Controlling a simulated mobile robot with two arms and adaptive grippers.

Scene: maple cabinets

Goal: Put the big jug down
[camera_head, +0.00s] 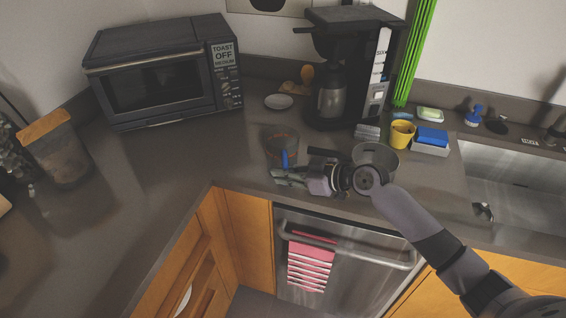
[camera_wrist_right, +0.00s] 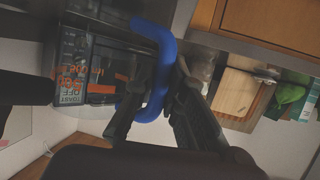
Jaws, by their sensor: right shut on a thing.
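The big jug (camera_head: 274,145) is clear, with a faint reddish rim and a blue handle, and is upright over the counter in front of the oven and coffee maker. My right gripper (camera_head: 288,176) is at the jug's near side, shut on the blue handle. In the right wrist view the blue handle (camera_wrist_right: 163,62) passes between the two dark fingers (camera_wrist_right: 152,112). I cannot tell whether the jug's base touches the counter. My left gripper is not in view.
A toaster oven (camera_head: 160,80) stands at the back left, and a coffee maker (camera_head: 345,70) behind the jug. A metal pot (camera_head: 377,153), a yellow cup (camera_head: 402,133) and a sink (camera_head: 515,185) are to the right.

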